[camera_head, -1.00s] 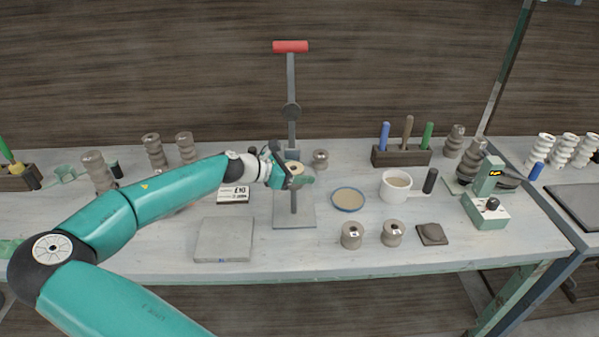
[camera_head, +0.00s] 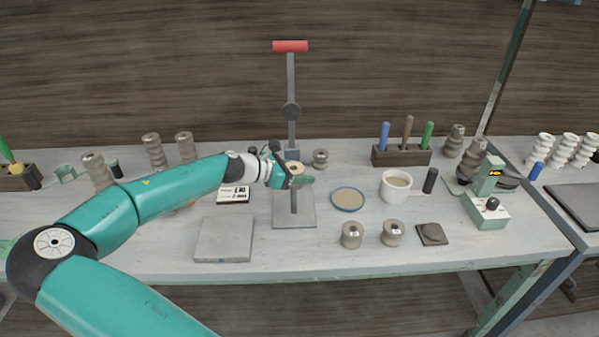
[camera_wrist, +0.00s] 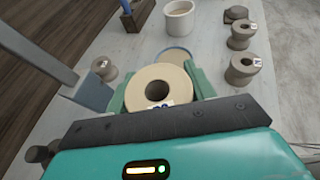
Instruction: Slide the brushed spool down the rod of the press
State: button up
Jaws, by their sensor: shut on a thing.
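A pale clay spool with a central hole (camera_wrist: 157,89) is between the green fingers of my gripper (camera_wrist: 160,93) in the wrist view. It carries a small label on its near side. In the head view, my gripper (camera_head: 293,178) is shut on this spool (camera_head: 294,167) above the base plate (camera_head: 294,216) of the press. The upright rod (camera_head: 294,202) shows below the spool, in line with it. The hole looks dark from above, and I cannot tell whether the rod tip is inside it. The press has a tall lever with a red handle (camera_head: 290,46).
Another spool (camera_head: 320,158) stands right behind the press base. Two labelled spools (camera_head: 352,235) (camera_head: 393,233) stand at the front right. A blue-rimmed dish (camera_head: 348,199) and a white mug (camera_head: 396,187) stand to the right. A grey slab (camera_head: 224,240) lies front left.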

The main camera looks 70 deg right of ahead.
aim_at(300, 210)
jog(key=shift+f, duration=1.1)
jog(key=shift+f, duration=0.35)
jog(key=shift+f, duration=0.65)
jog(key=shift+f, duration=0.35)
jog(key=shift+f, duration=1.35)
jog(key=shift+f, duration=0.35)
jog(key=shift+f, duration=0.65)
jog(key=shift+f, duration=0.35)
jog(key=shift+f, duration=0.4)
